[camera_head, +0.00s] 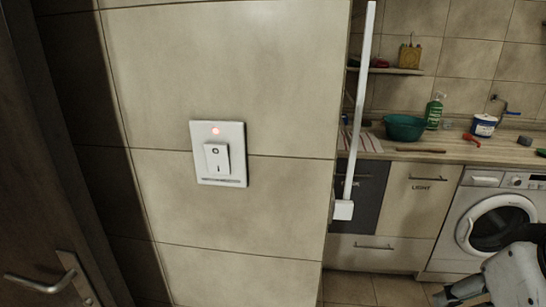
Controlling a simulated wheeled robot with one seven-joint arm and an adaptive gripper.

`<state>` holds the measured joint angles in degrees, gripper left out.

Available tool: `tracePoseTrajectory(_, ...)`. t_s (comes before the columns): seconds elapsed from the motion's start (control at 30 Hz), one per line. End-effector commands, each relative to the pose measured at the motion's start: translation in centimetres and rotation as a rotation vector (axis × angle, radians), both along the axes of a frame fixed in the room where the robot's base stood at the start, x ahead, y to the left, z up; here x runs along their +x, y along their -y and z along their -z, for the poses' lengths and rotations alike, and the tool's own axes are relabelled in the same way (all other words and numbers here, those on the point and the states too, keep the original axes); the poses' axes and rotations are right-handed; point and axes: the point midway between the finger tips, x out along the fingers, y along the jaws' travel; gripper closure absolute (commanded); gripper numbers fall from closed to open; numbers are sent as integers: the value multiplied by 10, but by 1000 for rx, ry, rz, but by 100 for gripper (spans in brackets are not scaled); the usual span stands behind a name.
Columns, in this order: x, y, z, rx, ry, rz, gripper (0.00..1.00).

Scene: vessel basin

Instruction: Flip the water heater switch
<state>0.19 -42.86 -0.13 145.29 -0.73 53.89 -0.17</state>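The water heater switch (216,158) is a white rocker on a white wall plate (220,177), mounted on the tiled wall left of centre. A red light (215,131) glows above the rocker. The rocker has a round mark at its top and a line mark at its bottom. Small print under it is too small to read. Part of my grey arm shows at the lower right corner, well away from the switch. A dark piece at its left end may belong to my gripper; its fingers cannot be made out. Nothing touches the switch.
A dark door (40,180) with a metal handle (35,284) is at the left. A white vertical conduit (358,110) runs along the wall's right edge. A counter (460,150) with a green basin (404,127) and a washing machine (495,220) stand at the right.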

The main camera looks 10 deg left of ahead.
Motion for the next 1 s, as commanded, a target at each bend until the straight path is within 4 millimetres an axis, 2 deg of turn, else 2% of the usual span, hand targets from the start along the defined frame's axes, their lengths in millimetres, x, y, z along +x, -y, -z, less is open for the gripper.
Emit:
tracePoseTrajectory(0.47,0,0,0,0,0,0,60)
tracePoseTrajectory(0.5,0,0,0,0,0,0,65)
tracePoseTrajectory(0.67,11,-8,-9,-17,12,-57,100)
tracePoseTrajectory(0.77,31,-28,-27,-57,38,-183,100)
tracePoseTrajectory(0.87,59,-65,-54,-112,82,-378,100)
tracePoseTrajectory(1.0,89,-140,-96,-191,165,-697,100)
